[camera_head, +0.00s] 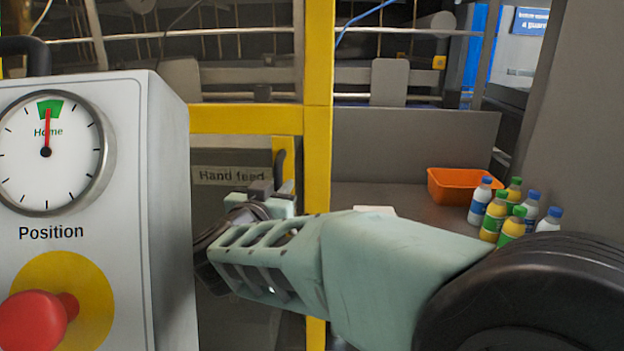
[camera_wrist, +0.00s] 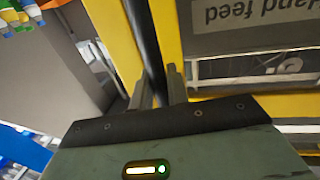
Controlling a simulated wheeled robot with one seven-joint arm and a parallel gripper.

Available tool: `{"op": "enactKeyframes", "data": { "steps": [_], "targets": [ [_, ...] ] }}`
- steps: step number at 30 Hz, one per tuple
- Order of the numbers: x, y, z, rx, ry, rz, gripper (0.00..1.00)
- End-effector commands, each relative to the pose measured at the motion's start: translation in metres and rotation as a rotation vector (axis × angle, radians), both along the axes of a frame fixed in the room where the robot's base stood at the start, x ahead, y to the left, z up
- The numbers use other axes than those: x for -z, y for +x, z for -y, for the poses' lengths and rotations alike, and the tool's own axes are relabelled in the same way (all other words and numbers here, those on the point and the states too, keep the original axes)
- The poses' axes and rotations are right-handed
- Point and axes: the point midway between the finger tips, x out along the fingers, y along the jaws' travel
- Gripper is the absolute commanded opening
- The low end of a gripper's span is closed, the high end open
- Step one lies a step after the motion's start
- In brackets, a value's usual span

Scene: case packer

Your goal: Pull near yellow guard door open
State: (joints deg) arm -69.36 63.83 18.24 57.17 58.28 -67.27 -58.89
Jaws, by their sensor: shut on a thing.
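The near yellow guard door shows as a yellow frame edge (camera_head: 287,148) beside a grey panel lettered "Hand feed" (camera_head: 228,178). In the wrist view this panel (camera_wrist: 250,16) appears upside down. My gripper (camera_head: 268,192) is at the door's right edge, where a black upright handle (camera_head: 279,168) stands. In the wrist view my gripper's fingers (camera_wrist: 161,88) stand on either side of the black handle (camera_wrist: 144,40) and are shut on it. My arm hides the lower part of the door in the head view.
A yellow post (camera_head: 318,120) stands just right of the door. A grey control box (camera_head: 170,190) with a dial and red button fills the left. An orange bin (camera_head: 460,185) and several bottles (camera_head: 515,210) stand on the surface at right.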

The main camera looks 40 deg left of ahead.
Motion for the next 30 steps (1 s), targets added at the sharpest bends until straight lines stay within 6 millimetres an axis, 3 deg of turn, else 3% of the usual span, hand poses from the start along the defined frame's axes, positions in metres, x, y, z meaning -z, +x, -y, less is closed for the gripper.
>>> {"op": "enactKeyframes", "data": {
  "steps": [5,15,16,17,30],
  "targets": [
    [-0.0002,-0.0116,-0.0067,0.0,-0.001,0.001,0.0],
    [-0.0005,-0.0117,-0.0068,0.002,0.0,0.002,0.0],
    [-0.0005,-0.0116,-0.0067,0.002,0.0,0.002,0.24],
    [-0.0005,-0.0115,-0.0068,0.002,0.0,0.002,0.33],
    [-0.0003,-0.0119,-0.0069,0.001,0.0,0.001,0.35]
  ]
}}
